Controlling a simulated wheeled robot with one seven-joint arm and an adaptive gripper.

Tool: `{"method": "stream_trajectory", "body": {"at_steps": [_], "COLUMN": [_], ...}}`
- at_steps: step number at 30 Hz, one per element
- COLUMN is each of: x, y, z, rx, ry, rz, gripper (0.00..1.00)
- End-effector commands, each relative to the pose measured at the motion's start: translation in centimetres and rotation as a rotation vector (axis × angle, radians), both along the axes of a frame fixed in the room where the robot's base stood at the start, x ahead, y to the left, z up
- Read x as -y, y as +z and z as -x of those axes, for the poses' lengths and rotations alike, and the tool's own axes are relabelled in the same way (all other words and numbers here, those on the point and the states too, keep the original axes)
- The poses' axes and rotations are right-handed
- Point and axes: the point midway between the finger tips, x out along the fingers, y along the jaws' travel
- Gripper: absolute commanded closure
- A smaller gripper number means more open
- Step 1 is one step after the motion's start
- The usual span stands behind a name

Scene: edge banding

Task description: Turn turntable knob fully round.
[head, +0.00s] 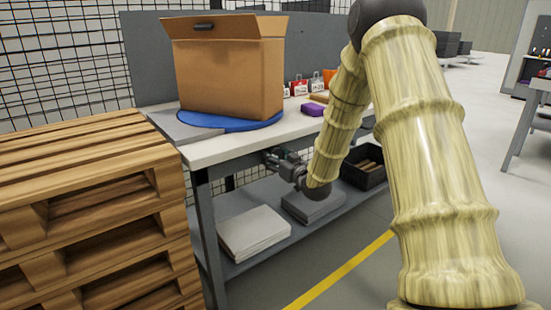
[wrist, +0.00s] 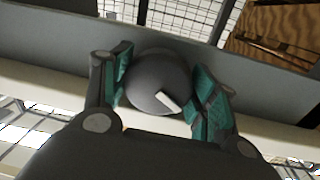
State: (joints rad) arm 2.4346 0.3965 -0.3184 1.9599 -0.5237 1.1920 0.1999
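The turntable (head: 212,120) is a blue disc on the white worktable, with a large open cardboard box (head: 230,75) standing on it. The knob (wrist: 152,82) is dark grey and round, with a white pointer mark (wrist: 168,103) slanting toward its lower right in the wrist view. My gripper (wrist: 163,84) has its teal pads on both sides of the knob and looks shut on it. In the head view my gripper (head: 272,157) is at the table's front edge, just below the top; the knob is hidden there.
The worktable (head: 235,147) has a lower shelf with a white stack (head: 253,232), a grey stack (head: 313,205) and a black bin (head: 363,168). A stack of wooden pallets (head: 85,200) stands close on the left. Small coloured items lie behind my arm.

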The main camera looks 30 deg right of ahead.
Motion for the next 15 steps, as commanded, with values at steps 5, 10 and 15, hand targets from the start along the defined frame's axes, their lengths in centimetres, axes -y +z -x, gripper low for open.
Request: {"method": "stream_trajectory", "body": {"at_steps": [5,10,15], "x": [0.06,0.14,0.17], "y": [0.01,-0.03,-0.06], "z": [0.01,0.03,0.03], "rx": [0.001,0.007,0.018], "ry": [-0.001,-0.002,-0.001], "rz": [0.009,0.12,0.24], "gripper": [0.65,0.65,0.65]}}
